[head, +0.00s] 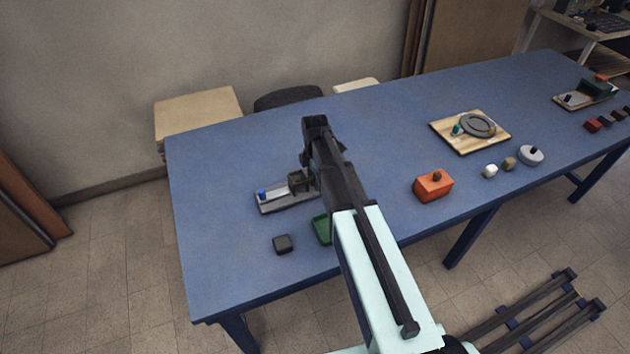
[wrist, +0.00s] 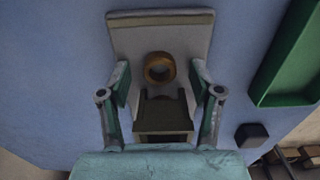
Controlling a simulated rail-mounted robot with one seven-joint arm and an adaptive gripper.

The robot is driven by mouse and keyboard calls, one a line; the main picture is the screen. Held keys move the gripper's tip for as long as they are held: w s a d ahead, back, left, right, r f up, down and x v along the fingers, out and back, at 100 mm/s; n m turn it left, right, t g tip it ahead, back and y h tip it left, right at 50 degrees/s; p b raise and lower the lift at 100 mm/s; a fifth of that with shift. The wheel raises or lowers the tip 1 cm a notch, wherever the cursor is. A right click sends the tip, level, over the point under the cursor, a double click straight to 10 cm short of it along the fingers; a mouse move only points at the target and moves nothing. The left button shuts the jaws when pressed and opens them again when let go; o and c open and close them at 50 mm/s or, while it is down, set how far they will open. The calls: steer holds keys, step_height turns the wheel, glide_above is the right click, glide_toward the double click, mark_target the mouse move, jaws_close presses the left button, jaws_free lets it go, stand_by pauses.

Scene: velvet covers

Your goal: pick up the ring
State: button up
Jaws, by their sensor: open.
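A golden-brown ring (wrist: 159,68) shows in the wrist view, over a pale grey board (wrist: 190,24). My gripper (wrist: 160,74) is open, with one finger on each side of the ring and a gap between each finger and it. A dark olive block-like thing (wrist: 164,125) is just below the ring in the wrist view. I cannot tell whether the ring rests on it or on the board. In the head view I cannot make out the ring; my arm covers part of the grey board (head: 284,201) there.
A green tray (wrist: 285,55) lies right of the board in the wrist view, with a dark block (wrist: 251,135) nearby. In the head view, the blue table (head: 230,150) also holds an orange box (head: 432,188) and a wooden board (head: 462,145). The table's left part is clear.

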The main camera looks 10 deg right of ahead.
steer(key=c, duration=0.9)
steer(key=shift+r, duration=0.1)
